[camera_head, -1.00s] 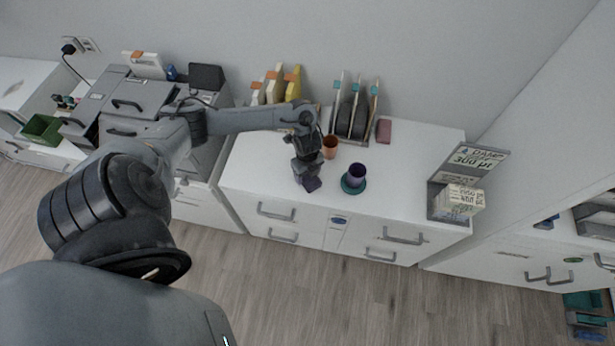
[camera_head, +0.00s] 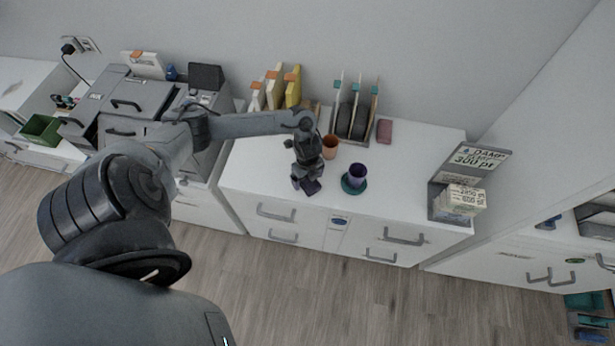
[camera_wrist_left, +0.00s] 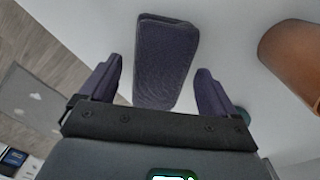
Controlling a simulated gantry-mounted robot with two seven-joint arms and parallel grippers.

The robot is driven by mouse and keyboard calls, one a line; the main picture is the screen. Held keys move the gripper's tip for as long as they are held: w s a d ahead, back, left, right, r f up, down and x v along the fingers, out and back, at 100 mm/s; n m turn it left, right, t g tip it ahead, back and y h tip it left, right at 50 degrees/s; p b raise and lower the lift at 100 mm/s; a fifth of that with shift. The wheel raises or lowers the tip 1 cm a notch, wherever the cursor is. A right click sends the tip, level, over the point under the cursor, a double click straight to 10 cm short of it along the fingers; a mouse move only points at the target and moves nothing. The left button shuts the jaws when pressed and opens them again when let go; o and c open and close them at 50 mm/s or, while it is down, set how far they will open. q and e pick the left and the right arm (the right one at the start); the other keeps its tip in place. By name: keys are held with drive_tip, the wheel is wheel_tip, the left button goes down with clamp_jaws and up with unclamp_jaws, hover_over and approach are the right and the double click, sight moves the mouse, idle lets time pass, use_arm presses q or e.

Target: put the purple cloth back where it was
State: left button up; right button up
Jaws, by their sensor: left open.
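The purple cloth (camera_wrist_left: 165,60) is a dark, flat, rounded rectangle lying on the white desk in the left wrist view. My left gripper (camera_wrist_left: 158,72) is open, with one finger on each side of the cloth and a gap on both sides. In the head view my left gripper (camera_head: 304,182) points down near the desk's front edge, and the cloth (camera_head: 312,187) shows only as a small dark patch at its fingertips. My right gripper is in neither view.
An orange cup (camera_head: 330,147) stands just behind and right of the gripper. A purple cup (camera_head: 357,173) stands on a teal saucer (camera_head: 347,187) to the right. A rack (camera_head: 352,125) and a reddish block (camera_head: 384,131) are at the back. The desk's right middle is clear.

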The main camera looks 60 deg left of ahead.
use_arm(q)
drive_tip(key=shift+r, duration=0.1)
wheel_tip(320, 180, up, 12)
drive_tip(key=f+p, duration=0.1)
drive_tip(key=p, duration=0.2)
drive_tip(key=w+d+n+t+h, duration=0.25)
drive_tip(key=d+t, duration=0.35)
drive_tip(key=d, duration=1.8)
drive_tip(key=s+a+r+n+g+y, duration=0.2)
drive_tip(key=s+r+n, duration=0.5)
drive_tip(key=s+n, duration=0.5)
drive_tip(key=shift+s+r, duration=0.25)
drive_tip(key=shift+r, duration=0.15)
